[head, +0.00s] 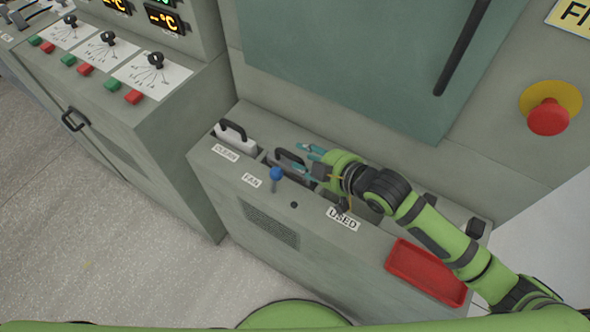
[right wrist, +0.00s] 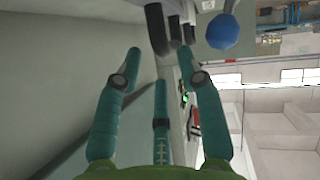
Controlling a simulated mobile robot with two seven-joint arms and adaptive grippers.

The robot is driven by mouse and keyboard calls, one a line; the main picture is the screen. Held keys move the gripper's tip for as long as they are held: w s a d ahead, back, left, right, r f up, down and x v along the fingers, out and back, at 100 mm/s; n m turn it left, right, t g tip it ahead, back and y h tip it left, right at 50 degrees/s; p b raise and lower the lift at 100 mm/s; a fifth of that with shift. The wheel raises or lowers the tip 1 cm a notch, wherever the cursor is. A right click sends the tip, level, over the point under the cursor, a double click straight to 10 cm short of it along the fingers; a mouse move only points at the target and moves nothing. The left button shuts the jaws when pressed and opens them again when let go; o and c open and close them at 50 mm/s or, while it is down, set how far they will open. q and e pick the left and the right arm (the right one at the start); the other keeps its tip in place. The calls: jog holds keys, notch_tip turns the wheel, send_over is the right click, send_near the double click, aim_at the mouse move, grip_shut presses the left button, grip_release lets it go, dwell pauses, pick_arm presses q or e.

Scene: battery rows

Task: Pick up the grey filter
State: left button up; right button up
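The grey filter (head: 286,154) sits in the middle slot, behind the FAN label, with its dark handle up; its body is mostly hidden. My right gripper (head: 308,158) is just right of this handle, its teal fingers pointing left toward it. In the right wrist view the gripper (right wrist: 160,62) has its fingers spread, with nothing between them. Dark handles (right wrist: 157,30) stand ahead of the fingertips; I cannot tell for sure which is the grey filter's. My left gripper is not in view.
A white filter (head: 236,137) stands in the CLEAN slot. A blue-knobbed lever (head: 276,174) rises in front of the grey filter. The USED slot is partly covered by my arm. A red tray (head: 427,271) is at the right. A cabinet wall (head: 340,60) rises behind.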

aim_at(292, 154)
jog(key=shift+w+a+f, duration=0.15)
jog(key=shift+w+a, duration=0.1)
jog(key=shift+a, duration=0.25)
jog(key=shift+w+a+f, duration=0.15)
jog(key=shift+w+a, duration=0.05)
jog(key=shift+a, duration=0.25)
jog(key=shift+x, duration=1.25)
jog(key=shift+w+a+f, duration=0.1)
jog(key=shift+w+f, duration=0.1)
jog(key=shift+f, duration=0.05)
jog(key=shift+w, duration=0.1)
grip_shut()
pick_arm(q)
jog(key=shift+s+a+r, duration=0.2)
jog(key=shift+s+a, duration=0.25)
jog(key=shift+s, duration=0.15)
